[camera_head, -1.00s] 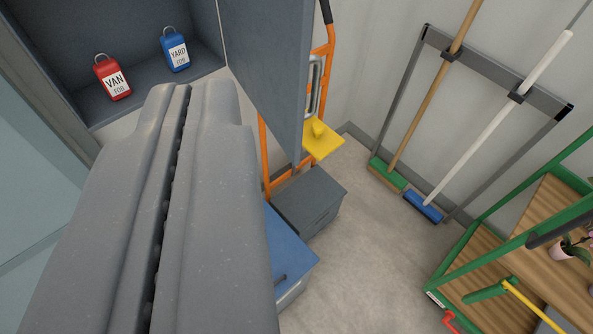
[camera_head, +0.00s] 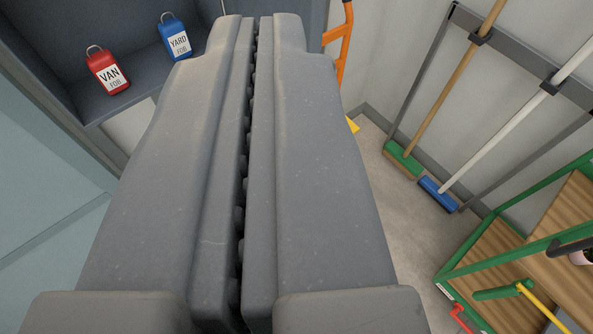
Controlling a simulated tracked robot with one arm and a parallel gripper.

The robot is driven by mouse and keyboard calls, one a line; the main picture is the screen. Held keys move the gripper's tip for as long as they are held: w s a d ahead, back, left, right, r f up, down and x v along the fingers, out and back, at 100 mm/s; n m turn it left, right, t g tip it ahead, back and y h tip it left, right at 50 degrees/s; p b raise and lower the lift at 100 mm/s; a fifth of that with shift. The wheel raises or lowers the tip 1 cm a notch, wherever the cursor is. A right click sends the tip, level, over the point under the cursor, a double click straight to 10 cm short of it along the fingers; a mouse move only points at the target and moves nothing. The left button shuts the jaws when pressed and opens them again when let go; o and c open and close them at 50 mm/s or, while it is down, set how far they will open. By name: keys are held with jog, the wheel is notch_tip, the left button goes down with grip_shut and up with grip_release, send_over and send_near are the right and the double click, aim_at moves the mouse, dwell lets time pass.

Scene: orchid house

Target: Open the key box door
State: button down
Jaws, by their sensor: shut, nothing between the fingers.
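The key box (camera_head: 60,50) is at the upper left, its dark grey-blue inside in view. My gripper (camera_head: 257,18) is shut and empty, large in the middle of the view. Its fingertips overlap the door in the picture; I cannot tell whether they touch it.
A green broom (camera_head: 403,160) and a blue broom (camera_head: 438,195) hang on a grey rack to the right. A green-framed shelf stand (camera_head: 500,255) is at the lower right. An orange frame (camera_head: 345,45) stands behind the door. Some floor between is clear.

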jog(key=w+a+f+n+g+h+p, duration=0.1)
jog(key=w+f+n+g+h+p, duration=0.15)
jog(key=f, duration=0.65)
jog(key=w+a+f+n+g+h+p, duration=0.1)
jog(key=w+a+f+n+g+p, duration=0.2)
jog(key=f, duration=0.6)
jog(key=w+f+n+g+h+p, duration=0.1)
jog(key=w+f+n+g+h, duration=0.3)
jog(key=f, duration=0.6)
jog(key=s+a+f+n+t+h+p, duration=0.1)
jog(key=a+f+n+h+p, duration=0.4)
jog(key=a+n+h, duration=0.6)
jog(key=w+d+n+y+p, duration=0.2)
jog(key=w+d, duration=0.3)
jog(key=d, duration=1)
jog(key=shift+w+r+p, duration=0.2)
jog(key=shift+r+p, duration=0.2)
jog(key=shift+p, duration=0.35)
jog(key=shift+w+t, duration=0.1)
jog(key=shift+t, duration=0.15)
